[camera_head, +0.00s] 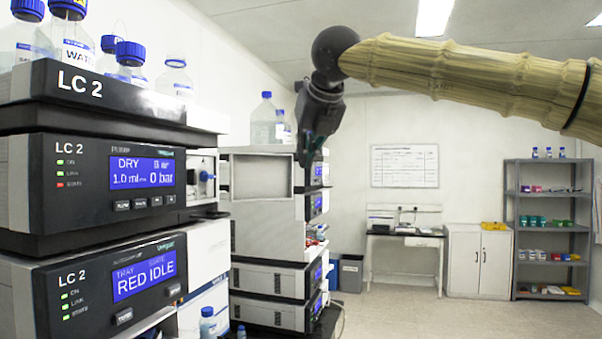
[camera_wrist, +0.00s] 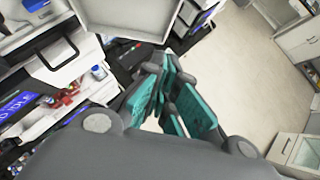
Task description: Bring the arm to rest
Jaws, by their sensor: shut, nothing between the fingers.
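My gripper (camera_head: 306,155) hangs at the end of my arm, pointing down, in the upper middle of the head view. It is dark with teal finger pads. My arm reaches in from the right edge, raised in the air. In the wrist view my gripper (camera_wrist: 165,100) shows its teal pads close together and nothing held between them. In the head view the gripper overlaps the farther instrument stack (camera_head: 265,235); I cannot tell the exact distance between them.
The near LC 2 stack (camera_head: 95,190) fills the left, with blue-capped bottles (camera_head: 75,45) on top. At the back are a desk (camera_head: 403,240), a white cabinet (camera_head: 478,260) and a grey shelf (camera_head: 548,218). The floor (camera_head: 450,315) at the right is clear.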

